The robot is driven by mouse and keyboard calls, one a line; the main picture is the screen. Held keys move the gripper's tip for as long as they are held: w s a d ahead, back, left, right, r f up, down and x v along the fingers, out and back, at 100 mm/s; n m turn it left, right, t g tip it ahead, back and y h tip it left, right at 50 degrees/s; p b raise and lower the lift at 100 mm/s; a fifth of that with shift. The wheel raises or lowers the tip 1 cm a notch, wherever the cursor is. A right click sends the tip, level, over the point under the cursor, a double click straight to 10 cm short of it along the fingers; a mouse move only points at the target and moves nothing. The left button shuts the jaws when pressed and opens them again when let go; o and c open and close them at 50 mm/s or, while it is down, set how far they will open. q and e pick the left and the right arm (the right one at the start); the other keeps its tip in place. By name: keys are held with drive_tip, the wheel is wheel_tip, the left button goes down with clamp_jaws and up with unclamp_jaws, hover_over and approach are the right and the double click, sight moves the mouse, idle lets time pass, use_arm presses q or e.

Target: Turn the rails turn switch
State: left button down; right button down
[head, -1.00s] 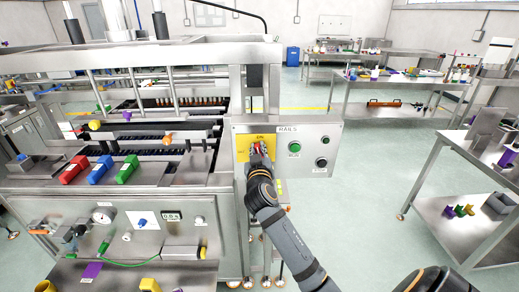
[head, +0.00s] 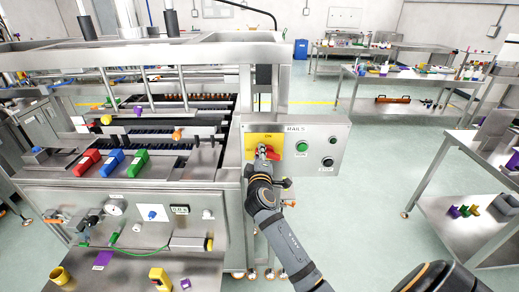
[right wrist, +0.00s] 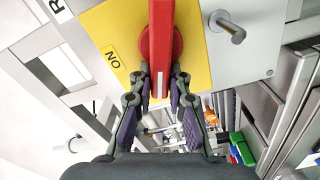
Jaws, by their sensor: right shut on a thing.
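The rails turn switch is a red handle (head: 273,154) on a yellow plate (head: 250,141), set in the grey panel marked RAILS. My right gripper (head: 263,151) is at the switch and covers part of it in the head view. In the right wrist view the red handle (right wrist: 161,45) runs upright in the picture on a round red base. The fingers of my right gripper (right wrist: 160,85) are closed on its near end, one on each side. The ON mark (right wrist: 113,60) shows on the plate left of the handle. My left gripper is not in view.
A green button (head: 302,147) and a black knob (head: 327,162) are on the panel right of the switch. A metal peg (right wrist: 231,28) sticks out near the plate in the right wrist view. Red, blue and green blocks (head: 112,163) stand on the machine at left.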

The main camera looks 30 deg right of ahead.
drive_tip(key=shift+f+n+p, duration=0.35)
drive_tip(key=shift+f+n, duration=0.05)
drive_tip(key=shift+n, duration=0.6)
drive_tip(key=shift+f+n+p, duration=0.35)
drive_tip(key=shift+n, duration=0.65)
drive_tip(key=shift+r, duration=0.1)
